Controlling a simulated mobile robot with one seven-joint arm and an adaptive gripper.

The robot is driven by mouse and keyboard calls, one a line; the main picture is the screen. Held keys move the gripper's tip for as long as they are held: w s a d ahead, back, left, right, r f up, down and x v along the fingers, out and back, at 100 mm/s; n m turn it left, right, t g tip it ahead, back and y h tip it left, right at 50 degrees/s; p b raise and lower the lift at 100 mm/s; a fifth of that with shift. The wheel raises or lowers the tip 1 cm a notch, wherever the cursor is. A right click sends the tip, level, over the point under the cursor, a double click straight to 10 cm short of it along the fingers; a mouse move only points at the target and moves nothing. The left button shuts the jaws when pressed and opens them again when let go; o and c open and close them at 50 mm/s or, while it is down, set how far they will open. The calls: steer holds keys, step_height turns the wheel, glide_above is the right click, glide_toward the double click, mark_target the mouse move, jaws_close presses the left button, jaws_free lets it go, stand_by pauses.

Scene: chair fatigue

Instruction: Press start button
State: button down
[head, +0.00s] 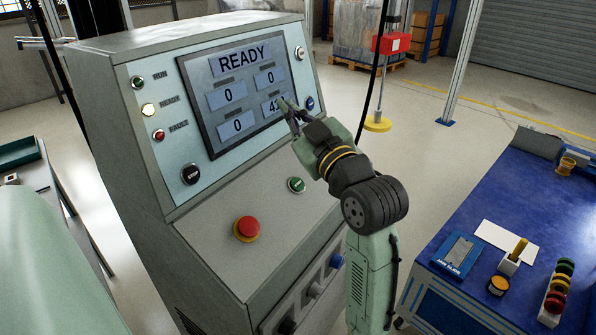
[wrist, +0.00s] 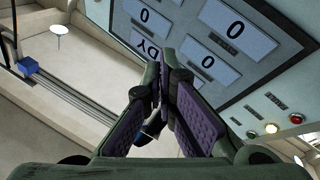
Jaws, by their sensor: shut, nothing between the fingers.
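The grey control console (head: 120,110) stands at left centre in the head view. A green button (head: 296,184) sits on its sloped lower panel, just left of my arm; its label is too small to read. My gripper (head: 287,108) is shut and empty, its fingertips in front of the lower right of the display (head: 207,120), above the green button. I cannot tell whether they touch the screen. The display reads READY, and the yellowish READY lamp (head: 148,109) looks lit. In the wrist view the closed fingers (wrist: 162,75) cover part of the screen.
A red mushroom button (head: 247,227) sits left of the green one. A black knob (head: 190,173) is below the lamps. A blue workbench (head: 540,200) with small parts stands at right.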

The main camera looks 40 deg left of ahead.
mark_target(298, 184)
steer(key=w+d+f+n+g+h+p, duration=0.1)
steer(key=w+d+f+h, duration=0.3)
steer(key=f, duration=0.4)
steer(key=shift+d+f+n+g, duration=0.2)
steer(key=shift+d+n+g, duration=0.1)
steer(key=shift+d+g, duration=0.5)
steer(key=shift+a, duration=0.2)
steer(key=shift+s+a+f+b, duration=0.1)
steer(key=shift+a+f+b, duration=0.75)
steer(key=shift+f, duration=0.4)
steer(key=shift+s+a+f+b, duration=0.1)
steer(key=shift+a+f+b, duration=0.7)
steer(key=shift+f, duration=0.4)
steer(key=shift+s+a+f+b, duration=0.1)
steer(key=shift+a+f+b, duration=0.7)
steer(key=shift+f, duration=0.45)
steer(key=shift+f, duration=0.1)
steer(key=shift+a+f+b, duration=0.15)
steer(key=shift+f+b, duration=0.1)
steer(key=shift+b, duration=0.1)
steer(key=shift+a+f+b, duration=0.2)
steer(key=shift+f+b, duration=0.1)
steer(key=shift+f, duration=0.05)
steer(key=shift+r, duration=0.1)
steer(key=shift+d+r+p, duration=0.45)
steer(key=shift+r+p, duration=0.1)
steer(key=shift+r, duration=0.05)
